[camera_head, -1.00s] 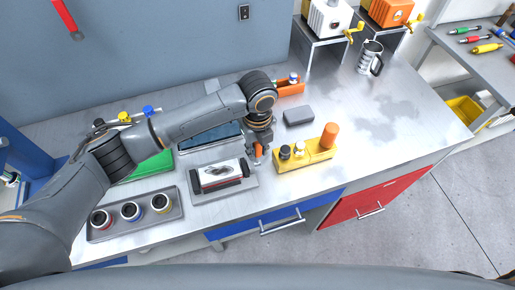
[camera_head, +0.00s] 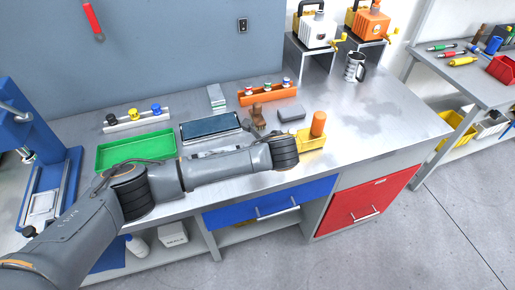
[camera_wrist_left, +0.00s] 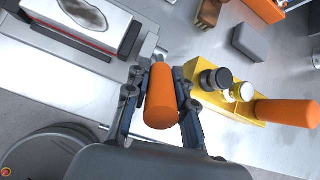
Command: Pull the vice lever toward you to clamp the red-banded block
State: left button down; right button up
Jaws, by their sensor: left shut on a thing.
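In the left wrist view, my left gripper (camera_wrist_left: 157,95) is shut on the orange handle (camera_wrist_left: 162,105) of the vice lever. The vice (camera_wrist_left: 140,62) is at the upper left of that view, with dark jaws. The pale block with a thin red band (camera_wrist_left: 110,30) sits between the jaws; I cannot tell how tightly it is held. In the head view, my left arm lies across the vice and hides most of it, the lever and the gripper. My right gripper is not in view.
A yellow fixture (camera_head: 308,142) with black and white knobs and an orange cylinder (camera_head: 318,124) stands close to the right of the handle. A grey box (camera_head: 291,113), a brown brush (camera_head: 258,116) and a green tray (camera_head: 135,150) are nearby.

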pick_arm(q)
jog(key=shift+s+d+f+t, duration=0.15)
jog(key=shift+s+f+t, duration=0.15)
jog(key=shift+f+t, duration=0.1)
jog(key=shift+s+f+t, duration=0.15)
jog(key=shift+t, duration=0.15)
jog(key=shift+s+f+y, duration=0.1)
jog(key=shift+f+y, duration=0.05)
jog(key=shift+y, duration=0.15)
jog(key=shift+s+f+t+b, duration=0.1)
jog(key=shift+f+t+b, duration=0.05)
jog(key=shift+t+b, duration=0.2)
jog(key=shift+s+d+f+t+y, duration=0.15)
jog(key=shift+f+t+y, duration=0.15)
jog(key=shift+t, duration=0.25)
jog(key=c, duration=1.1)
grip_release()
jog(key=shift+r, duration=0.1)
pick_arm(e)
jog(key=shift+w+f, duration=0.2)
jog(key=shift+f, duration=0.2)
